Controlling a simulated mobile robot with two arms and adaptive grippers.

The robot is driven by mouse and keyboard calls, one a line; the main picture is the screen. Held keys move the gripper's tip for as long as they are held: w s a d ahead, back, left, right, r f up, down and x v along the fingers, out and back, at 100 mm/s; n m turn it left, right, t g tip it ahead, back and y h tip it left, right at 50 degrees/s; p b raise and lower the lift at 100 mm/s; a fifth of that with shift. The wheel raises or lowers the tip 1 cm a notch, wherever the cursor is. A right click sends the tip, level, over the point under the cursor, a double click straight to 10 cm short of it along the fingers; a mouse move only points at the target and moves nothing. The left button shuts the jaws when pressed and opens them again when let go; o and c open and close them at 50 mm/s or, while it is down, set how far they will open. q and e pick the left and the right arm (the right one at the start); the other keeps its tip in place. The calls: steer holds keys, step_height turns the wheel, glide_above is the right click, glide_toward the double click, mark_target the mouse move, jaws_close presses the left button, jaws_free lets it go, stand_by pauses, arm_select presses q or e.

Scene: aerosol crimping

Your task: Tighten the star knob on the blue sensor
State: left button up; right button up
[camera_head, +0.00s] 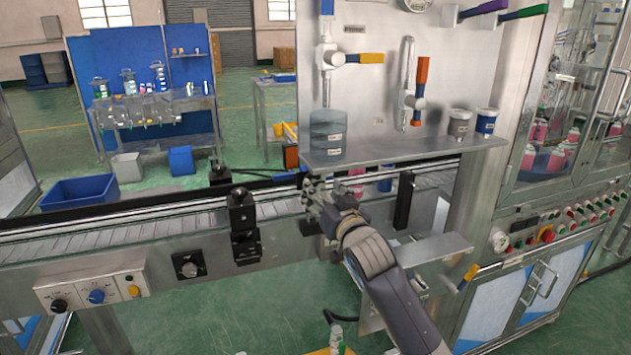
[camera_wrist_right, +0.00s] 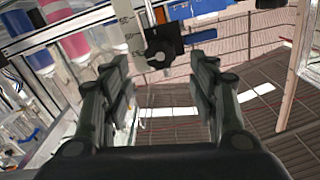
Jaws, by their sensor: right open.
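My right gripper (camera_head: 312,190) is at the conveyor's front rail, in front of a small blue part (camera_head: 286,176) that may be the blue sensor. In the right wrist view the gripper (camera_wrist_right: 163,78) has its fingers spread, with nothing between them. A black bracket with a rounded knob-like part (camera_wrist_right: 160,50) lies beyond the fingertips, near the middle of the gap, apart from both fingers. Whether this is the star knob is not clear. A blue piece (camera_wrist_right: 203,36) lies right of the bracket. My left gripper is not in view.
The conveyor (camera_head: 120,222) runs across the front, with a black clamp post (camera_head: 242,215) left of the gripper. A steel shelf (camera_head: 410,153) with a blue container (camera_head: 327,134) overhangs behind it. Pink cans (camera_wrist_right: 75,42) stand at left in the wrist view.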

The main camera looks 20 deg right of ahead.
mark_target(313, 180)
steer(key=shift+w+a+p, duration=0.15)
steer(key=shift+w+p, duration=0.2)
steer(key=shift+w, duration=2.6)
steer(key=shift+c, duration=0.4)
steer(key=c, duration=1)
